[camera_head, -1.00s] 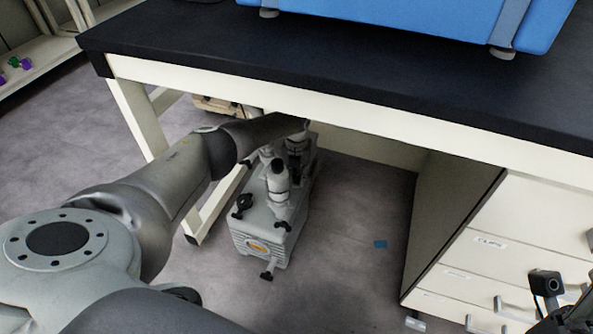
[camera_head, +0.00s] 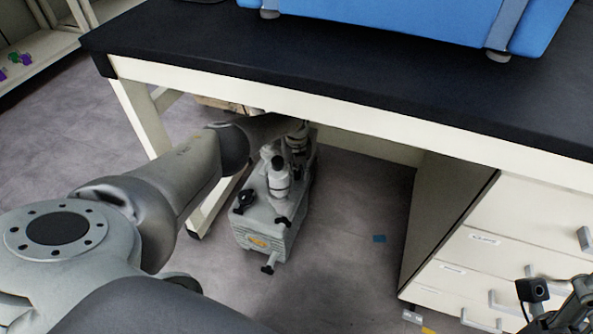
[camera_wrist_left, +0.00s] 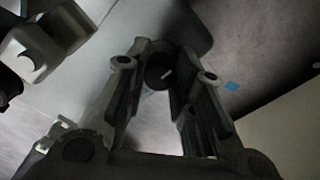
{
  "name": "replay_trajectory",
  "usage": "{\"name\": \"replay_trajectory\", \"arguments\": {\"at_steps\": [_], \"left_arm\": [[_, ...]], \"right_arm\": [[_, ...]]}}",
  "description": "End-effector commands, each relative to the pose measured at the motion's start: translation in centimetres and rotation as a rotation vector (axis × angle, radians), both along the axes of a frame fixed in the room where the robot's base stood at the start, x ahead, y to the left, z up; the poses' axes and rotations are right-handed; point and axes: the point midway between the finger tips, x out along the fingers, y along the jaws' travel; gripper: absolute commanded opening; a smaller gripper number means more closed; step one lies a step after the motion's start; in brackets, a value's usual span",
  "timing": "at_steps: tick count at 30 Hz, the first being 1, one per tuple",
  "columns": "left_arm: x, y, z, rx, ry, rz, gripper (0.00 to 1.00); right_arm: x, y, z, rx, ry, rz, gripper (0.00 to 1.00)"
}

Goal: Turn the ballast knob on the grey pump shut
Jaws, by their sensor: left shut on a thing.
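The grey pump (camera_head: 262,222) stands on the floor under the bench, with white fittings and several black knobs and clamps on top. My left arm reaches in from the left under the bench edge to the pump's far end. The left gripper (camera_wrist_left: 165,70) shows in the left wrist view with its two fingers on either side of a dark round knob (camera_wrist_left: 158,76), shut on it. A small white mark shows on the knob. In the head view the fingertips and this knob are hidden by the arm and bench. Part of my right gripper (camera_head: 560,305) shows at the lower right corner; its fingers are unclear.
The dark bench top (camera_head: 330,75) overhangs the pump and arm, with a blue machine (camera_head: 420,15) on it. A bench leg (camera_head: 140,120) stands left of the pump. A drawer cabinet (camera_head: 480,245) stands at right. Floor between pump and cabinet is free except a blue scrap (camera_head: 379,239).

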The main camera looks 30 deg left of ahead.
Motion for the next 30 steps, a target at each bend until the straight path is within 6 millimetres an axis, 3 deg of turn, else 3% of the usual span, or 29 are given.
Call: {"name": "replay_trajectory", "arguments": {"at_steps": [5,6,11,22,30], "left_arm": [[0.1,0.1,0.1,0.002,-0.003,0.0,0.0],[0.1,0.1,0.1,0.002,-0.003,0.0,0.26],[0.1,0.1,0.1,0.002,-0.003,0.0,0.47],[0.1,0.0,0.2,0.0,-0.001,-0.002,0.47],[0.1,0.1,2.1,0.0,-0.004,-0.003,0.47]], "right_arm": [[0.0,0.0,0.0,0.0,0.0,0.0,0.47],[0.0,0.0,0.0,0.0,0.0,0.0,0.47],[0.0,0.0,0.0,0.0,-0.001,0.0,0.47],[-0.1,-0.1,0.2,0.002,-0.007,-0.002,0.47],[0.0,0.0,0.1,0.001,-0.004,-0.001,0.47]]}}
